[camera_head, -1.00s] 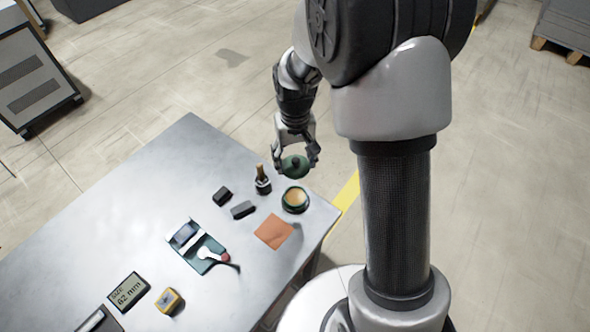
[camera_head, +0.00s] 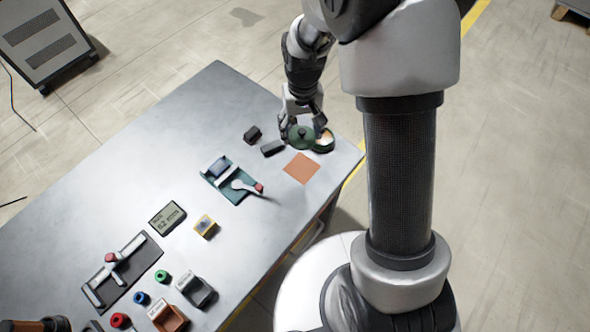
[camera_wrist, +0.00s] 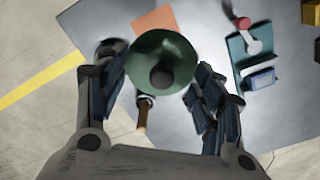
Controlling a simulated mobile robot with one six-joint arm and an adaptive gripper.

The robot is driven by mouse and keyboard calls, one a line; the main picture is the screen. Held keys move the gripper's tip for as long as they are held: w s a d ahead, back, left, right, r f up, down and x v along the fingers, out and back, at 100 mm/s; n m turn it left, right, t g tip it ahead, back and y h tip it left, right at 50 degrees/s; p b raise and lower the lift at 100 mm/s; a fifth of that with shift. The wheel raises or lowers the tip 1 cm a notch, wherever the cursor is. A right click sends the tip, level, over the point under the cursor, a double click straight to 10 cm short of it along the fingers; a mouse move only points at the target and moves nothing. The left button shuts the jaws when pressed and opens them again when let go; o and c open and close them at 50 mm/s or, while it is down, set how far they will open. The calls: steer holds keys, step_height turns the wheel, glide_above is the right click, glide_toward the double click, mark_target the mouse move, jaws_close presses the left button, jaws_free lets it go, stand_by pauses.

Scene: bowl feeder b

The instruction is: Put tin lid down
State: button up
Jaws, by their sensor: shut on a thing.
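The tin lid (camera_head: 300,138) is a round green disc with a dark knob. My gripper (camera_head: 303,128) is shut on it, with one finger on each side. In the wrist view the lid (camera_wrist: 165,50) lies between the fingers of my gripper (camera_wrist: 160,82), knob facing the camera. The open tin (camera_head: 325,142), with pale contents, stands just right of the lid in the head view and is partly hidden. I cannot tell whether the lid touches the table (camera_head: 215,95).
A wooden-handled brush (camera_wrist: 142,112) shows beside the lid in the wrist view. Dark blocks (camera_head: 272,148) lie left of the lid. An orange square (camera_head: 301,168) lies in front, and a green fixture with a red-knobbed lever (camera_head: 231,182) stands left. The table's far left is clear.

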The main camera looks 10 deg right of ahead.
steer(key=b, duration=0.3)
glide_above(301, 166)
step_height(301, 166, down, 12)
steer(key=shift+d+f, duration=0.1)
steer(key=shift+f, duration=0.05)
steer(key=shift+f+b, duration=0.4)
steer(key=shift+f, duration=1.9)
steer(key=shift+f, duration=0.25)
steer(key=o, duration=1)
steer(key=shift+r, duration=0.1)
steer(key=shift+c, duration=0.2)
steer(key=shift+r, duration=0.1)
